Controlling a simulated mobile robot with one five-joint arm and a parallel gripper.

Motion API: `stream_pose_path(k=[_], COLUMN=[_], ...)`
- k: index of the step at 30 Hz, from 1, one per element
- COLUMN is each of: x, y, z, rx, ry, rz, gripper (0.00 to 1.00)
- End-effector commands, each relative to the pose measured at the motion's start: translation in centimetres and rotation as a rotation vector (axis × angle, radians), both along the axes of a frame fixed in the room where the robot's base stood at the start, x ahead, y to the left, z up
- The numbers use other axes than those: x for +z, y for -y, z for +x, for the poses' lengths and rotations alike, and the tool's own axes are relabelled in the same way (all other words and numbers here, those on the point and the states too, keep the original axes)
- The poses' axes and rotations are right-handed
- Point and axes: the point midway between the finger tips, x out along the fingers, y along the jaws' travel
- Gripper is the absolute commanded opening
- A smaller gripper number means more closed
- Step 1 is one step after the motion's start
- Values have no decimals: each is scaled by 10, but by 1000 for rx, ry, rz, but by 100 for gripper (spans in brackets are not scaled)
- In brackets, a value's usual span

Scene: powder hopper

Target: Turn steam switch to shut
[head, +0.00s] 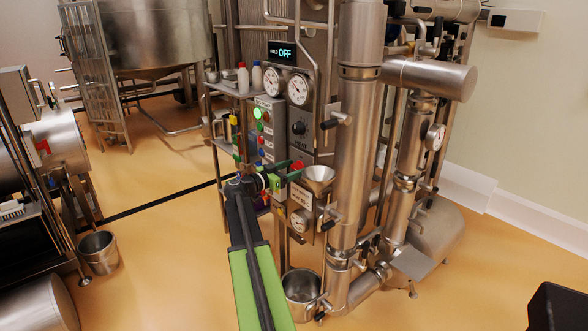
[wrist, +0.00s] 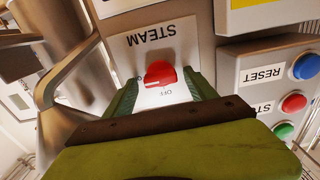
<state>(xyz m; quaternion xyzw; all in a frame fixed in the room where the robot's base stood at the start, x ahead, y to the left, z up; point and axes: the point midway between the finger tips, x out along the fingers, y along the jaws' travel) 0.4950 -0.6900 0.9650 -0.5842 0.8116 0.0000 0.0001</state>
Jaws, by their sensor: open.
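The red steam switch (wrist: 161,76) is a knob on a white plate (wrist: 185,36) lettered STEAM, upside down in the wrist view. OFF is printed just below the knob in that picture, and a small mark shows at its left. A pale line on the knob points to the lower left. My gripper (wrist: 163,84) is open, with one green finger on each side of the knob; I cannot tell whether they touch it. In the head view my gripper (head: 278,178) reaches the panel front, and the fingers and arm hide much of the switch area.
Blue, red and green buttons, one marked RESET (wrist: 263,75), sit on a box right of the switch in the wrist view. A metal funnel (head: 318,176) and a thick steel column (head: 355,130) stand close right of my gripper. A display (head: 283,53) reads OFF.

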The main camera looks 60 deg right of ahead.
Motion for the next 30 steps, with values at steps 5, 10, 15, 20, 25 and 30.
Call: stream_pose_path(k=[5,10,15,20,25,30], x=[0,0,0,0,0,0], y=[2,2,2,2,5,1], z=[-1,-1,-1,-1,0,0], rx=[1,1,0,-1,0,0], ry=[0,0,0,0,-1,-22], rz=[0,0,0,1,1,9], gripper=[65,58,35,14,3,3])
